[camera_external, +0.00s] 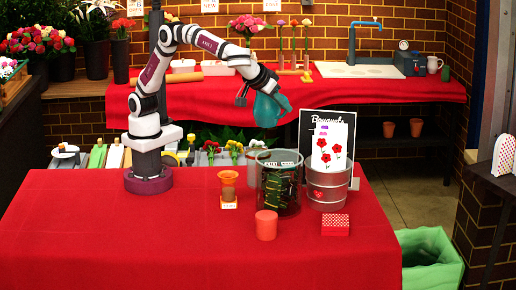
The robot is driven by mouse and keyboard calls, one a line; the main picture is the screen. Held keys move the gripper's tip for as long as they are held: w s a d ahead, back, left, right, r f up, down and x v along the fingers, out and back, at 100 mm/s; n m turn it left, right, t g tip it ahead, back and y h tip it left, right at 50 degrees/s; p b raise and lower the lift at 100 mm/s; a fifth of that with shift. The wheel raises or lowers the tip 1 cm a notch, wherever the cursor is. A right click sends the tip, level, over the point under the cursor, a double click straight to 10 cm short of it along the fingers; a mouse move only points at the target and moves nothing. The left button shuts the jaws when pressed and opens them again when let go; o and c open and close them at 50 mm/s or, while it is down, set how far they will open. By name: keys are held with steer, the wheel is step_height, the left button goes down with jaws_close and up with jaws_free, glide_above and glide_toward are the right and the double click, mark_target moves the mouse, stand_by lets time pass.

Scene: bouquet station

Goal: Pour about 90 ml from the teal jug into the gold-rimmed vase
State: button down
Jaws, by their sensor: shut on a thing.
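The teal jug (267,111) is held in the air above the red table, to the right of my arm's base. It looks tilted, but its spout and any liquid in it cannot be made out. My gripper (246,94) is shut on the jug at its upper left side; the fingers are partly hidden. A small vase with a flared gold-orange rim (228,175) stands upright on the table, below and left of the jug, with a white label at its foot. It looks like the gold-rimmed vase. The jug is well above it and apart from it. Its fill level cannot be told.
A large dark glass cylinder (279,199) stands right of the vase, with a metal bucket (327,192) holding a flower card beside it. An orange-red cup (266,225) and a red dotted box (335,225) stand in front. The table's left front is clear.

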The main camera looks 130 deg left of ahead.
steer(key=a+f+n+g, duration=0.1)
steer(key=a+n, duration=0.1)
steer(key=a, duration=0.3)
steer(key=a+f+n+g, duration=0.2)
steer(key=a, duration=0.3)
steer(key=a+f+n+g, duration=0.1)
steer(key=a+n, duration=0.1)
steer(key=a, duration=0.3)
steer(key=shift+w+a+f+n+g+h, duration=0.15)
steer(key=shift+a+f+n+g+h, duration=0.15)
steer(key=shift+a+f+h, duration=0.1)
steer(key=shift+a+f, duration=0.2)
steer(key=shift+a, duration=0.2)
steer(key=shift+x, duration=0.95)
steer(key=shift+w+a+f, duration=0.2)
steer(key=shift+a+f, duration=0.25)
steer(key=shift+a, duration=0.05)
steer(key=shift+w+a+f, duration=0.2)
steer(key=shift+a+f, duration=0.25)
steer(key=shift+a, duration=0.1)
steer(key=shift+s, duration=0.15)
steer(key=s+d+n+t+y, duration=0.3)
steer(key=s+d+t+y, duration=0.1)
steer(key=s+t, duration=0.3)
steer(key=shift+s+n+y, duration=0.3)
steer(key=shift+s+y, duration=0.2)
steer(key=shift+s, duration=0.05)
